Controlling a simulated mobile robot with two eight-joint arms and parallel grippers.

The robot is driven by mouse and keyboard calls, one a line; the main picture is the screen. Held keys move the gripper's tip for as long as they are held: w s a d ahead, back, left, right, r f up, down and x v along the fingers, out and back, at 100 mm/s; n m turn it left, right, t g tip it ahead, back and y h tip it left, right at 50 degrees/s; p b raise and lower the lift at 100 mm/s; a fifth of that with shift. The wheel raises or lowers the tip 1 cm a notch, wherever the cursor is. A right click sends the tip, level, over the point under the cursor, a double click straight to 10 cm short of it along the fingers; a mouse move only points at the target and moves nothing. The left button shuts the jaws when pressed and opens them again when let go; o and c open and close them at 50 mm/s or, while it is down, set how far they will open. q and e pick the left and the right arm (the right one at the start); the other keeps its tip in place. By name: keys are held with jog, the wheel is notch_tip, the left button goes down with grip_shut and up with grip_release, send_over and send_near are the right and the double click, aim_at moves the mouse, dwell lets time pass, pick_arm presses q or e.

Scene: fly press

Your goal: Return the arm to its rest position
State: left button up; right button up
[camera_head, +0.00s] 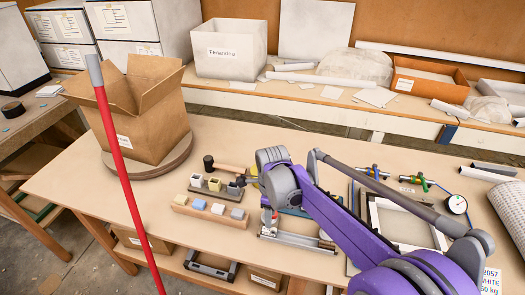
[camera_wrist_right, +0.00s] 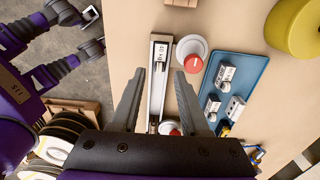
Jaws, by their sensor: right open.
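My right arm (camera_head: 335,215) reaches in from the lower right in the head view, over the workbench (camera_head: 75,185). Below the fingers lies a pale metal rail fixture (camera_wrist_right: 155,95) with a label.
A red pole (camera_head: 122,180) stands in the left foreground. An open cardboard box (camera_head: 150,130) sits on a round turntable. A wooden block holder (camera_head: 210,212), a blue tray (camera_wrist_right: 245,68) and a gauge (camera_head: 457,204) are on the bench. The bench's left front is clear.

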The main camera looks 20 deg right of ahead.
jog(key=shift+s+r+n, duration=0.25)
jog(key=shift+r+n, duration=0.05)
jog(key=s+r+n+t+p, duration=0.2)
jog(key=s+n, duration=0.8)
jog(key=n, duration=0.2)
jog(key=s+d+r+n+t+p, duration=0.1)
jog(key=s+r+n+t+p, duration=0.1)
jog(key=s+n, duration=0.7)
jog(key=n+t, duration=0.1)
jog(key=n, duration=0.1)
jog(key=shift+s+n, duration=0.35)
jog(key=shift+n, duration=0.05)
